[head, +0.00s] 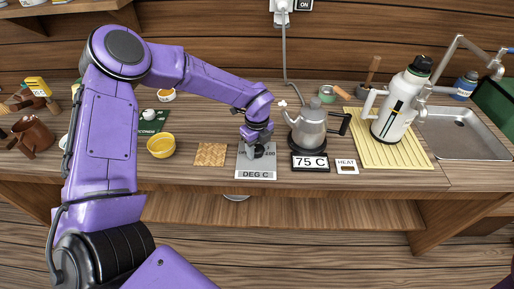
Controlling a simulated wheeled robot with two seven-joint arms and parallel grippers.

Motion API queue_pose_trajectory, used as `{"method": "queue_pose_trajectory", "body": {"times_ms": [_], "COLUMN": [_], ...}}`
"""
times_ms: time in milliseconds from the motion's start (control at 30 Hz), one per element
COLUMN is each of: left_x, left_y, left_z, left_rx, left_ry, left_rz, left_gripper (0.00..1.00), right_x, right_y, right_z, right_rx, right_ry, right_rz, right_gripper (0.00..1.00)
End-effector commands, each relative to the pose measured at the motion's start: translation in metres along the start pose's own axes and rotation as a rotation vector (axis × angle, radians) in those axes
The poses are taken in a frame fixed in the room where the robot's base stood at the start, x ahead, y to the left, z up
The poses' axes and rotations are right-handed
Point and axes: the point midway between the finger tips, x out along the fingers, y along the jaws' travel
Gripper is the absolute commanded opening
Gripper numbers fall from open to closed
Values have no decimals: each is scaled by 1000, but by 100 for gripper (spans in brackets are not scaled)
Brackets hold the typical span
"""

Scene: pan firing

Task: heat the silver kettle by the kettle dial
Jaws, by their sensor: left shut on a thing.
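The silver kettle (309,128) stands upright on its dark base, with its black handle to the right and a small white puff by its spout. A black display (311,162) in front of it reads "75 C". The kettle dial sits on a grey plate (256,174) marked "DEG C", left of the kettle. My left gripper (257,150) is on the dial from above, shut on its dark knob, which it mostly hides. A white "HEAT" panel (347,167) lies right of the display. My right gripper is not in view.
A white bottle (397,108) stands on a yellow mat (415,158) at the right, beside a sink (465,135). A woven coaster (210,154) and yellow bowl (161,146) lie left of the dial. A brown jug (34,139) stands far left.

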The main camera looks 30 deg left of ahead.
Motion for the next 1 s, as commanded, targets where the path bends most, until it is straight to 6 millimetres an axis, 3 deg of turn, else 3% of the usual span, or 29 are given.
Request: {"method": "queue_pose_trajectory", "body": {"times_ms": [1000], "left_x": [-1], "left_y": [1], "left_z": [0], "left_rx": [894], "left_ry": [2], "left_rz": [0], "left_gripper": [17], "right_x": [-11], "right_y": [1], "right_z": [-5], "right_rx": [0], "right_ry": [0], "right_rz": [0], "right_gripper": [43]}}
